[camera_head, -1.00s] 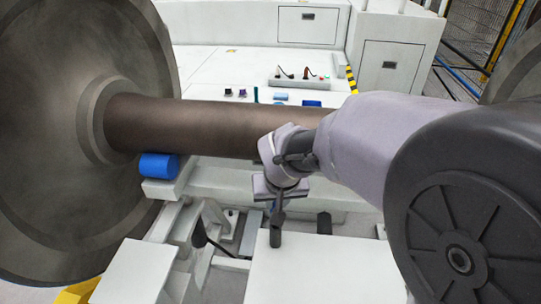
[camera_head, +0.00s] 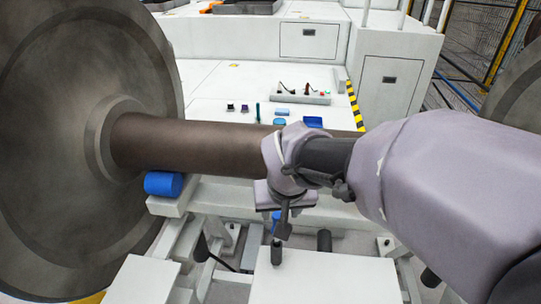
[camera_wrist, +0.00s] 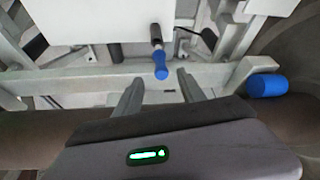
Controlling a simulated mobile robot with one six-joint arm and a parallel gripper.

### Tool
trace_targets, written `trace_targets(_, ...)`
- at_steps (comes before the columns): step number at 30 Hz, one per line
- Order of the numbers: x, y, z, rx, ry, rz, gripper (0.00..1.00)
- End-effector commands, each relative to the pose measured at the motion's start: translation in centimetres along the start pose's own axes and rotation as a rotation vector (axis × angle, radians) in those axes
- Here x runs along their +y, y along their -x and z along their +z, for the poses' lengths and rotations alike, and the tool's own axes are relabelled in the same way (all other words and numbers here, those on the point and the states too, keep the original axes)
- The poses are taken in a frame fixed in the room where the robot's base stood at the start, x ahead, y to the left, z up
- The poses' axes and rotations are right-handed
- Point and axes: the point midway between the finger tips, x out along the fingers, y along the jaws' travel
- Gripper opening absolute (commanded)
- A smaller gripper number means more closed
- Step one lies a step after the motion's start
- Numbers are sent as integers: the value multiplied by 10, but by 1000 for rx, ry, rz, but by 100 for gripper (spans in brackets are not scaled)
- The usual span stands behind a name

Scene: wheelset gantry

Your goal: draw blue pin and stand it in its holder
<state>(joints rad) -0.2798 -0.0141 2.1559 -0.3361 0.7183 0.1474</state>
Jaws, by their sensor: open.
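A blue pin (camera_wrist: 161,66) with a dark shaft shows in the wrist view, at the edge of a white plate and beyond my fingertips. My gripper (camera_wrist: 160,88) is open and empty, its two grey fingers spread on either side of the line to the pin. In the head view my gripper (camera_head: 282,228) hangs in front of the brown axle, pointing down. A small bit of blue (camera_head: 276,215) shows beside its finger, mostly hidden. I cannot tell which thing is the pin's holder.
The brown axle (camera_head: 190,144) runs across, with a large wheel (camera_head: 60,130) at left. A blue roller (camera_head: 163,183) sits under the axle. A dark post (camera_head: 277,253) rises from the white plate (camera_head: 325,280). Several small coloured pieces and a tray (camera_head: 300,98) lie on the white bench behind.

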Motion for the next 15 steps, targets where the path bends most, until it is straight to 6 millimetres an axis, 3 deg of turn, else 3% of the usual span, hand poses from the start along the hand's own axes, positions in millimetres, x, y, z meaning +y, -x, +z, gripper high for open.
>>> trace_targets(1, 0, 21, -3, 3, 0, -1, 47)
trace_targets(6, 0, 62, -2, 3, 1, -1, 47)
trace_targets(10, 0, 80, -1, 2, 0, 0, 47)
trace_targets(15, 0, 87, 0, 0, 0, 0, 47)
